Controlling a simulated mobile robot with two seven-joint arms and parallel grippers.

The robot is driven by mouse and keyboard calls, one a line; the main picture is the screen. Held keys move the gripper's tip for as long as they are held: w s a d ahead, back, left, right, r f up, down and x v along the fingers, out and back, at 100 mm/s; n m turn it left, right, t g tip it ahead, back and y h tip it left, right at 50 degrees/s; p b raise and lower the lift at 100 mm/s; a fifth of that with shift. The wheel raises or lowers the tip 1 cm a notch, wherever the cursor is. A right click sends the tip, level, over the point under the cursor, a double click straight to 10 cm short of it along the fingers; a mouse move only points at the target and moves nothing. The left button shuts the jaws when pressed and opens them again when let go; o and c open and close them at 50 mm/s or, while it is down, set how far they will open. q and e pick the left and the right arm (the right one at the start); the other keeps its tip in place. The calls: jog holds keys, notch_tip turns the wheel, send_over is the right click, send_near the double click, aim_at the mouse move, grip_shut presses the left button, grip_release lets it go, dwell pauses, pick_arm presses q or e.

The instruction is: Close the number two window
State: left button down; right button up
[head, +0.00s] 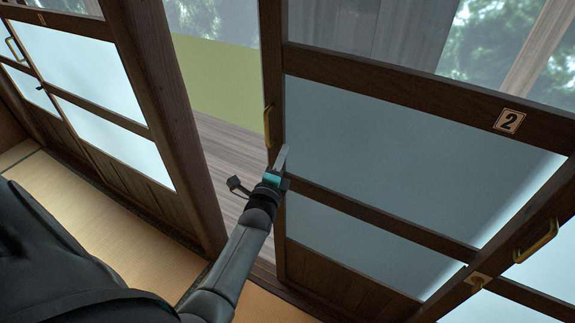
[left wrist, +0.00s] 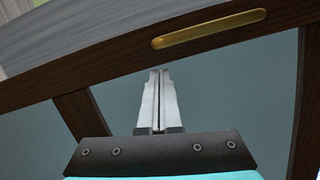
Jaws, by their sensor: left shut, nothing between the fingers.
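The number two window (head: 400,150) is a dark wooden sliding panel with frosted panes and a "2" plate (head: 509,121) on its upper rail. It stands open, with a wide gap between its left edge and the dark post (head: 172,110). A brass handle (head: 268,126) is on its left stile; the handle also shows in the left wrist view (left wrist: 208,28). My left gripper (head: 283,155) is shut and empty, in front of the panel near the left stile, just below the handle. Whether its fingertips touch the panel is unclear. My right gripper is not in view.
Through the gap a wooden deck (head: 218,150) and a green area (head: 220,85) show outside. Another panel with a brass handle (head: 536,243) stands at the lower right. More frosted panels (head: 90,70) are at the left, above the pale floor (head: 70,210).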

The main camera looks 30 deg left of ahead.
pick_arm(q)
jog(key=shift+a+r, duration=0.15)
jog(key=shift+a, duration=0.65)
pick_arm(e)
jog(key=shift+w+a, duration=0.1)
pick_arm(q)
jog(key=shift+s+a, duration=0.1)
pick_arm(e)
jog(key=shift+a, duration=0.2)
